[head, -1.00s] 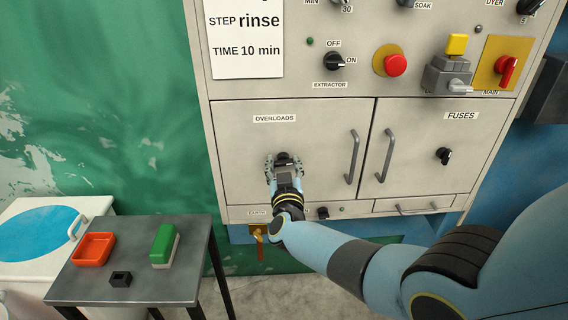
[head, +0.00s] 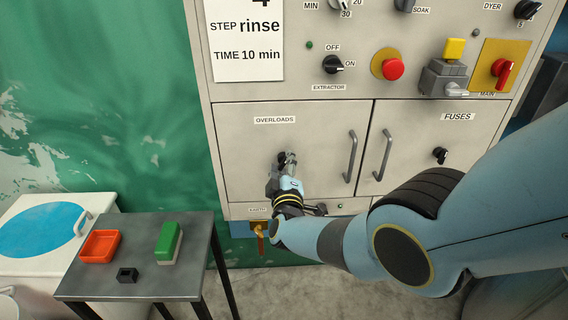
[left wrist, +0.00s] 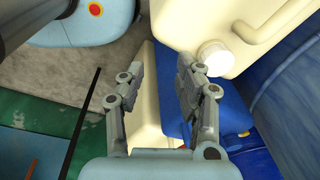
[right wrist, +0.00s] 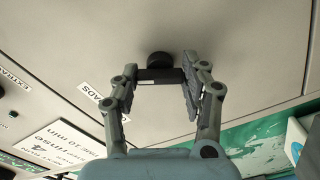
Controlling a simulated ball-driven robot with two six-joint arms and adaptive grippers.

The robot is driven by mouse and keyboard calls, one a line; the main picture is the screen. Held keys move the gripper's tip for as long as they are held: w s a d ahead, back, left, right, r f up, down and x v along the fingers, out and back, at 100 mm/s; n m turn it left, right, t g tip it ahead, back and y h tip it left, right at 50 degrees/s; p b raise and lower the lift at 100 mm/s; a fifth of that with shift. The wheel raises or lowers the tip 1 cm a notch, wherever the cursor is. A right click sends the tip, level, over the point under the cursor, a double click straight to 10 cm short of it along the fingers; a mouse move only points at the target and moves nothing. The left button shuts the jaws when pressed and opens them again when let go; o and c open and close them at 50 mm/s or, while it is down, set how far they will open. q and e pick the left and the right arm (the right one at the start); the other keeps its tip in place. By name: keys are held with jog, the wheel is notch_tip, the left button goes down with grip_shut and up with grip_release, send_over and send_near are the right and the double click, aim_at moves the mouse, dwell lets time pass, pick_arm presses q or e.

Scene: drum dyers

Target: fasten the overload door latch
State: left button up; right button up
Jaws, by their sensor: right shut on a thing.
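The overload door (head: 248,165) is a grey panel marked OVERLOADS, and it looks closed, flush with the cabinet. Its latch is a small black turn knob (head: 281,159), mostly hidden by my gripper in the head view. In the right wrist view the round black base and the black bar (right wrist: 160,76) of the latch show between my fingers. My right gripper (head: 284,172) is shut on this bar, one finger at each end. My left gripper (left wrist: 157,85) is open, with nothing held between its fingers; it is not in the head view.
The fuses door (head: 425,140) with its own black latch (head: 440,155) is to the right. Door handles (head: 350,157) stand out between the doors. A grey side table (head: 140,280) holds a red tray and a green block. Cream containers (left wrist: 225,40) are near my left gripper.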

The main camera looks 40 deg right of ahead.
pick_arm(q)
jog(key=shift+r, duration=0.25)
pick_arm(e)
jog(key=n, duration=0.5)
jog(key=shift+n, duration=0.4)
jog(key=o, duration=1.2)
jog(key=shift+c, duration=0.2)
jog(key=shift+s+a, duration=0.1)
jog(key=shift+s, duration=0.05)
jog(key=shift+s+a+f, duration=0.15)
jog(key=shift+s+a, duration=0.15)
jog(key=shift+s, duration=0.15)
jog(key=v, duration=1)
jog(key=shift+s, duration=0.3)
jog(key=shift+a, duration=0.1)
